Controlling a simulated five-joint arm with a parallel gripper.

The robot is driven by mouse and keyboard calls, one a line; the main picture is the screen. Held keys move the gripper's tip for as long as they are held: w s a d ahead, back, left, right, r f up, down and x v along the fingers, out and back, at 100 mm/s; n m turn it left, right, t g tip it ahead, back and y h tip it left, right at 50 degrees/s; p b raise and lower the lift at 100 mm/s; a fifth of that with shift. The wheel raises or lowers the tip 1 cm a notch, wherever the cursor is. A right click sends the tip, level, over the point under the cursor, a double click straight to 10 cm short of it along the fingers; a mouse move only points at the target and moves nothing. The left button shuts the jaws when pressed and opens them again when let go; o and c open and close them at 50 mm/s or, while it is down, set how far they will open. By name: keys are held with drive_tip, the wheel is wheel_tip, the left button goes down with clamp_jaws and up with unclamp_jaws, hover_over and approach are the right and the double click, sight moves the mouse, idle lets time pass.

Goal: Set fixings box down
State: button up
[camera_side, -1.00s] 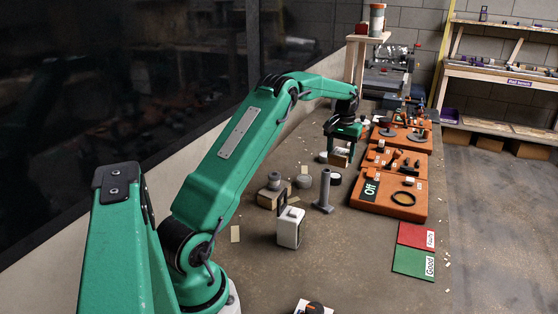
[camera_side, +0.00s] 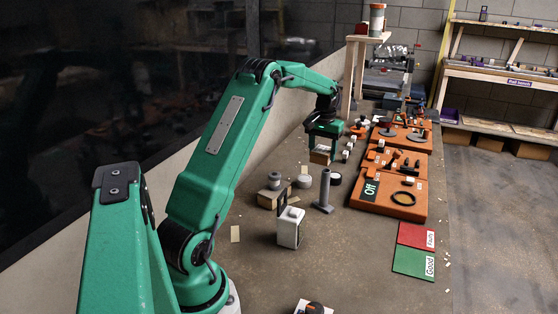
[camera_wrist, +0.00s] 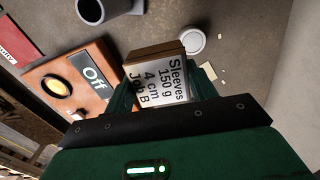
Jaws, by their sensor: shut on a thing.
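The fixings box (camera_wrist: 158,75) is a small brown box with a white label reading "Sleeves 150 g 4 cm Job B" in the wrist view. My gripper (camera_wrist: 165,88) is shut on it, with green fingers at its sides. In the side view the box (camera_side: 320,156) hangs under my gripper (camera_side: 322,148), over the far part of the bench. It appears to be above the bench top, but the exact gap is hard to tell.
The bench (camera_side: 270,260) has bare room near the front. A grey post (camera_side: 325,190), a white device (camera_side: 290,228) and a brown block with grey rolls (camera_side: 272,192) stand nearby. An orange board (camera_side: 390,205) with an "Off" sign lies right, beyond red (camera_side: 415,236) and green (camera_side: 412,262) mats.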

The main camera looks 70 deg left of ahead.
drive_tip(key=s, duration=1.7)
drive_tip(key=s+d+f, duration=0.1)
drive_tip(key=s+d, duration=0.3)
drive_tip(key=s, duration=0.3)
drive_tip(key=s+d+n, duration=0.1)
drive_tip(key=s+d, duration=0.3)
drive_tip(key=s, duration=0.3)
drive_tip(key=shift+s+d+f, duration=0.35)
drive_tip(key=shift+d+f, duration=0.05)
drive_tip(key=shift+f, duration=0.1)
drive_tip(key=shift+f, duration=2.85)
drive_tip(key=shift+f, duration=2.05)
drive_tip(key=shift+f, duration=0.1)
